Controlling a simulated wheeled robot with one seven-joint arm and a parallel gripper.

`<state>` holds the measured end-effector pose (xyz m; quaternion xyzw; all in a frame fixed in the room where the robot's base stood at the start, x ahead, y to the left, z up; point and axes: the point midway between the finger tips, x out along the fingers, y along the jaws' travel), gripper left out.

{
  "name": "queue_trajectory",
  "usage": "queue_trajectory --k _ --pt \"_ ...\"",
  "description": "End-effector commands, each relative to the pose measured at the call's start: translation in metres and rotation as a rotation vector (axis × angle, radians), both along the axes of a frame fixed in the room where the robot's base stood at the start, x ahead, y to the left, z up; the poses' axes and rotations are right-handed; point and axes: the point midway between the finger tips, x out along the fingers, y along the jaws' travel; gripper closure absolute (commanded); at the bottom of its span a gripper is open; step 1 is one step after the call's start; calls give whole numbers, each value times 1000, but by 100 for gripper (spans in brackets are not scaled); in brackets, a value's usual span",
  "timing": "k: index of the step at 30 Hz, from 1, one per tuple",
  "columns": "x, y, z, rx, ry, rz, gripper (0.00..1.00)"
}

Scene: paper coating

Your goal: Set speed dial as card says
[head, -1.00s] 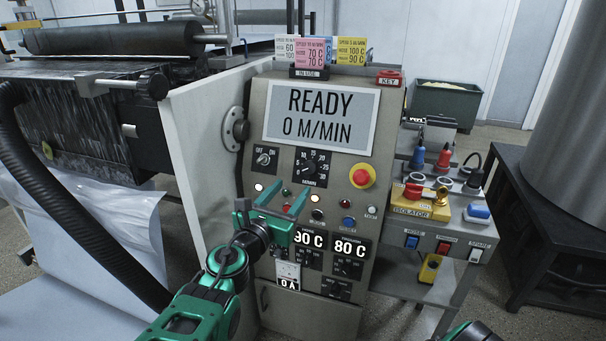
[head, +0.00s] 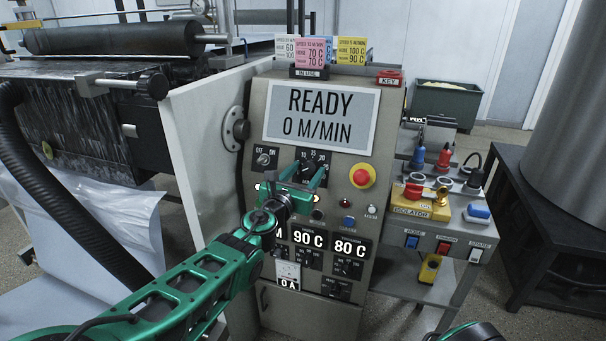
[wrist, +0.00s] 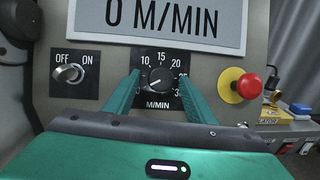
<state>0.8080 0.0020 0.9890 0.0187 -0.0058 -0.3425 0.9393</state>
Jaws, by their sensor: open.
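The speed dial (wrist: 161,77) is a black knob on a black M/MIN plate, just below the display, with 10, 15, 20 and 25 readable. Its light mark seems to point lower left; the low numbers are partly hidden by a finger. My gripper (head: 306,173) is open in front of the dial. In the wrist view, my gripper (wrist: 159,75) has one finger on each side of the knob; I cannot tell whether they touch it. The pink card (head: 313,50) stands foremost above the IN USE label; its speed line is too small to read surely. The display (head: 320,114) reads READY, 0 M/MIN.
An OFF/ON switch (wrist: 69,73) is left of the dial. A red emergency button (head: 362,176) on a yellow base is right. White (head: 287,46) and yellow (head: 351,48) cards stand beside the pink one. Temperature readouts (head: 308,237) are below.

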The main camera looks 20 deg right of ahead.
Motion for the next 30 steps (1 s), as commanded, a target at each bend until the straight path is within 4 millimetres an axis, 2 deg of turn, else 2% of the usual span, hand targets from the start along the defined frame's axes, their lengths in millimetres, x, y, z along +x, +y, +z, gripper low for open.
queue_trajectory --k 3,8,9,20,30 --pt "0 0 0 0 0 0 50" --pt "0 1 0 0 0 1 88" --pt "0 1 0 0 0 1 91" --pt "1 5 1 38 -30 -14 91" --pt "4 6 2 218 -157 -111 91"
